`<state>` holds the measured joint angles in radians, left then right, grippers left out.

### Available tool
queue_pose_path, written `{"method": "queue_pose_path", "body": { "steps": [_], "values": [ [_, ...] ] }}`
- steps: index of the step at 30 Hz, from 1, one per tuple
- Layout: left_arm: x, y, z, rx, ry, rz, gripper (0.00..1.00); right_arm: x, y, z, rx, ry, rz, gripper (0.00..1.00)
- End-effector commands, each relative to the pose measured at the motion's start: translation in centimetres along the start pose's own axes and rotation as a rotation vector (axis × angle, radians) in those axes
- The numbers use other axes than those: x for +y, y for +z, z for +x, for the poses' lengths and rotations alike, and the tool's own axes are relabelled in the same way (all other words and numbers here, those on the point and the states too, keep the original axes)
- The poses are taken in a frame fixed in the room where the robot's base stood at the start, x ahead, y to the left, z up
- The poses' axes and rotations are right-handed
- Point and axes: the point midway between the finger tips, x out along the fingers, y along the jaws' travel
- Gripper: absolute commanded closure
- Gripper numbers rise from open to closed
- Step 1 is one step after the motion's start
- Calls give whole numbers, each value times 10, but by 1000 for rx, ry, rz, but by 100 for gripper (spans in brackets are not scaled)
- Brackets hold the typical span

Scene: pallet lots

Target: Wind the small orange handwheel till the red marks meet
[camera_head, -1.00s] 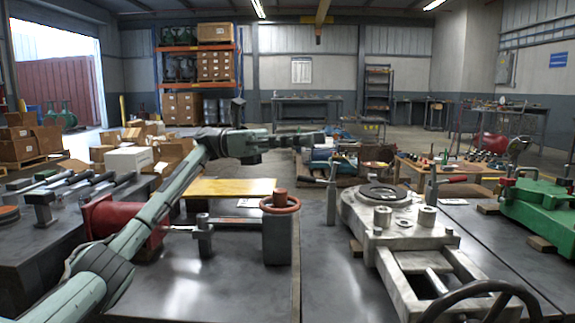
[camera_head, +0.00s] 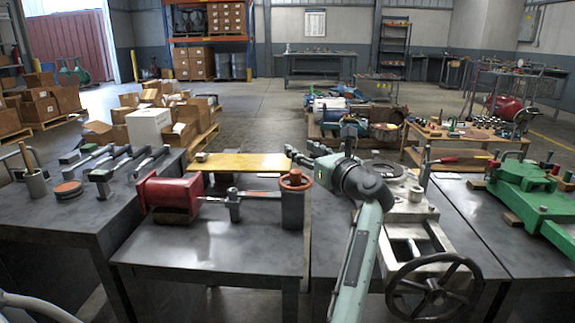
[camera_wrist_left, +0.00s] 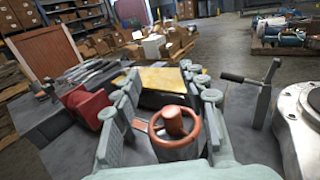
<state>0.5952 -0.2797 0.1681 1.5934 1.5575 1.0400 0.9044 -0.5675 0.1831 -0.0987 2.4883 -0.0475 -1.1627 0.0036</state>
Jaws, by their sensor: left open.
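The small orange handwheel (camera_head: 295,181) sits level on a grey post (camera_head: 292,210) at the right of the near bench, with a reddish knob at its middle. In the left wrist view the handwheel (camera_wrist_left: 175,127) shows low in the middle, between the finger lines. A rod with a reddish stripe (camera_head: 262,194) runs from a small stand to the post. I cannot make out the red marks. My right gripper is out of view.
A pale casting with a large black handwheel (camera_head: 433,288) stands right of my arm. A green machine (camera_head: 535,195) is further right. The bench front is clear.

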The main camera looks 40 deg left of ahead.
Motion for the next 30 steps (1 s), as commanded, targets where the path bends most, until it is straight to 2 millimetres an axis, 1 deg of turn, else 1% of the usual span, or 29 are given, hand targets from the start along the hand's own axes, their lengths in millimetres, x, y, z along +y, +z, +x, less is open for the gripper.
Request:
{"method": "queue_pose_path", "body": {
  "steps": [2, 5, 14, 15, 18, 21, 25, 30],
  "values": [
    [-1, -9, 0, 8, -5, -9, 57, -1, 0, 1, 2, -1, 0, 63],
    [-1, -23, 0, 7, -3, -4, 57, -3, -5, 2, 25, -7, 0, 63],
    [0, -87, 0, 4, -2, 2, 57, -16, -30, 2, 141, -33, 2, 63],
    [0, -78, 13, -1, 1, -4, 57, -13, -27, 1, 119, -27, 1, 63],
    [0, -79, 34, 1, 1, -2, 57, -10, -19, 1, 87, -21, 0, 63],
    [0, -80, 51, 2, 0, -2, 57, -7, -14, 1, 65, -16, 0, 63],
    [-1, -80, 66, 3, -2, -3, 57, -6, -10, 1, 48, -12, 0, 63],
    [-1, -80, 74, 3, -2, -3, 57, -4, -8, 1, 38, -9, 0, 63]
  ]
}}
